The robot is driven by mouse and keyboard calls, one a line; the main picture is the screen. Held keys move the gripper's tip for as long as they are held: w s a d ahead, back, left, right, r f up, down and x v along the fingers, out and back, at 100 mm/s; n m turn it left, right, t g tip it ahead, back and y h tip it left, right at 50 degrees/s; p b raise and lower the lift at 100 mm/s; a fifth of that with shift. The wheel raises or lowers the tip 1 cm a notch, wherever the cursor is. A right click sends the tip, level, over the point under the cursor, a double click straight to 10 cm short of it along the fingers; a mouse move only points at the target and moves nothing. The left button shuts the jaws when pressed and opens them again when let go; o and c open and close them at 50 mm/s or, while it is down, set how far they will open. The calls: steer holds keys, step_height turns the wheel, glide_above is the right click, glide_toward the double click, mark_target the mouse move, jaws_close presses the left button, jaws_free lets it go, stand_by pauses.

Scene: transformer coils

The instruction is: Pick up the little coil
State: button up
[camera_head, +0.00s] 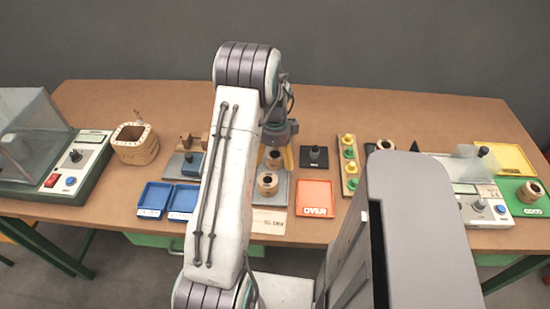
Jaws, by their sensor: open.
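Several little brown coils with dark centres stand on the table. One little coil (274,158) is right by my gripper (275,157), whose yellow fingers show on either side of it, apart. My gripper is open. Whether the fingers touch this coil cannot be told. A second little coil (267,184) sits on a grey plate just in front of it. Another little coil (385,145) is on a dark base right of the middle, and one more little coil (530,191) is on the green tray at the far right. My arm hides part of the table left of the gripper.
Blue trays (155,197), a red OVER tray (315,197), a rack of yellow-green parts (349,165) and a second tester (480,203) crowd the front. The table's back strip (340,105) is clear.

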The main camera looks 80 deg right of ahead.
steer(key=shift+f, duration=0.55)
steer(key=c, duration=1.3)
steer(key=shift+r, duration=0.1)
steer(key=shift+c, duration=0.2)
